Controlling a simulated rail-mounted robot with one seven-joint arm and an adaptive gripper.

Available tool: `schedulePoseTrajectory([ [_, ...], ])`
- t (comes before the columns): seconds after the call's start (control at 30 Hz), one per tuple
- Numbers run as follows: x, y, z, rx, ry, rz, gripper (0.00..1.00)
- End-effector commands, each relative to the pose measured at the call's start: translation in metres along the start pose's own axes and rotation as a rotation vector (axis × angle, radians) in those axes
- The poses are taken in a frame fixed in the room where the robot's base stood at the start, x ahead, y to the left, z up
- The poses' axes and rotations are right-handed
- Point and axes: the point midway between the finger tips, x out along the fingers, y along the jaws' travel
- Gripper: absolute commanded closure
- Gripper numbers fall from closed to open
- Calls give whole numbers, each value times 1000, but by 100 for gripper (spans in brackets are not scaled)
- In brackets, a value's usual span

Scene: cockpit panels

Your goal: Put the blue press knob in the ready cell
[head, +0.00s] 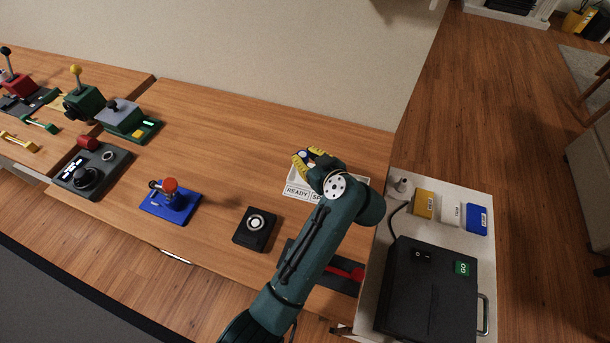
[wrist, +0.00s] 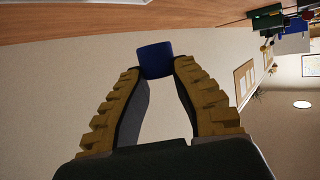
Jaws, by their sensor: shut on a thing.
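The blue press knob (wrist: 155,60) shows as a dark blue block between my fingertips in the wrist view. My gripper (wrist: 156,66) is shut on it. In the head view my gripper (head: 303,156), with yellow ribbed fingers, is over the back left part of a white tray (head: 291,180). The tray's front carries a READY label (head: 297,191) at left and a label starting "SP" to its right. My arm hides much of the tray, including its right side. I cannot tell how high the knob is above the ready cell.
A black box with a round button (head: 255,228) and a blue base with a red-topped part (head: 172,200) stand left of the tray. At right, a white side table (head: 372,301) bears a black GO box (head: 428,290) and several coloured blocks. Bare wood lies left of the tray.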

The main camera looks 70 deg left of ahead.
Motion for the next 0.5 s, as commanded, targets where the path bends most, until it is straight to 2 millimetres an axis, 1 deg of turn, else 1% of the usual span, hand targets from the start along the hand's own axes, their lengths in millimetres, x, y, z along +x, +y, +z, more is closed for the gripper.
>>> schedulePoseTrajectory([
  [0.03, 4, 0, 9, 1, 0, 1, 100],
  [0.13, 9, 0, 23, 2, 1, 2, 100],
  [0.2, 15, -1, 38, 3, 0, 1, 100],
  [0.3, 21, 0, 52, 1, 1, 3, 100],
  [0.5, 21, 0, 53, -1, 2, 4, 100],
])
